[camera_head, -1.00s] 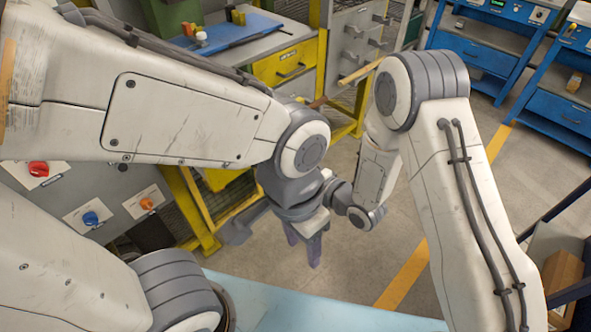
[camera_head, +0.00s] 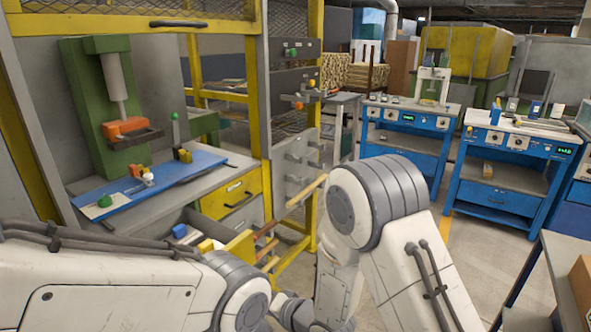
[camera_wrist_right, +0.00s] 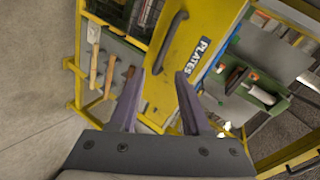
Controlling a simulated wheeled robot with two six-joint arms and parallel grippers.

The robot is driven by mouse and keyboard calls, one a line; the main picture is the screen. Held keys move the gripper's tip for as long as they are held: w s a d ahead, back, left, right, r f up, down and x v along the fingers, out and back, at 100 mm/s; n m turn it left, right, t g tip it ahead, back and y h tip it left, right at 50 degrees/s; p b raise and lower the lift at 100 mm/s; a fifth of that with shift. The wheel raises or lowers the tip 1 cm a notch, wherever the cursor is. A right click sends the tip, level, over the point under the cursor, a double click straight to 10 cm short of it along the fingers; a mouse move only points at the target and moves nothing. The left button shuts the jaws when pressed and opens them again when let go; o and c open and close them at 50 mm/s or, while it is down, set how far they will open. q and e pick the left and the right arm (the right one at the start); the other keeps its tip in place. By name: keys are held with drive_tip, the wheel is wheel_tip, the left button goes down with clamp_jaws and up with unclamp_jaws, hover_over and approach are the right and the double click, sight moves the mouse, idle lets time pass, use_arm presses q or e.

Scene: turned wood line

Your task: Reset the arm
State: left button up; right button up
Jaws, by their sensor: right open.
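My right gripper (camera_wrist_right: 158,100) shows in the right wrist view with two purple fingers spread apart and nothing between them. A yellow drawer front (camera_wrist_right: 180,50) with a dark handle and a PLATES label lies beyond the fingers, apart from them. In the head view, my left arm (camera_head: 110,285) crosses the lower left and my right arm (camera_head: 395,230) stands at the lower middle, bent at its grey elbow. The left gripper is not visible, and the right fingers are out of sight in the head view.
A green press (camera_head: 105,110) stands behind a blue board (camera_head: 160,185) on the left bench. A yellow frame (camera_head: 313,110) and an open drawer (camera_head: 215,235) are near my arms. Blue workbenches (camera_head: 505,180) stand at the right back, with clear floor before them.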

drive_tip(key=s+d+r+n+g+h+p, duration=0.3)
drive_tip(key=s+d+r+n+h+p, duration=0.35)
drive_tip(key=r, duration=0.55)
drive_tip(key=s+d+r+n+g+h, duration=0.1)
drive_tip(key=s+d+r+n+g, duration=0.1)
drive_tip(key=s, duration=0.7)
drive_tip(key=s+d+r+n+g+h+p, duration=0.1)
drive_tip(key=s+d+r, duration=0.4)
drive_tip(key=s, duration=0.5)
drive_tip(key=shift+d+r+n+g+h, duration=0.2)
drive_tip(key=shift+d+n+g+h, duration=0.25)
drive_tip(key=shift+d+n+g, duration=0.45)
drive_tip(key=shift+w, duration=0.1)
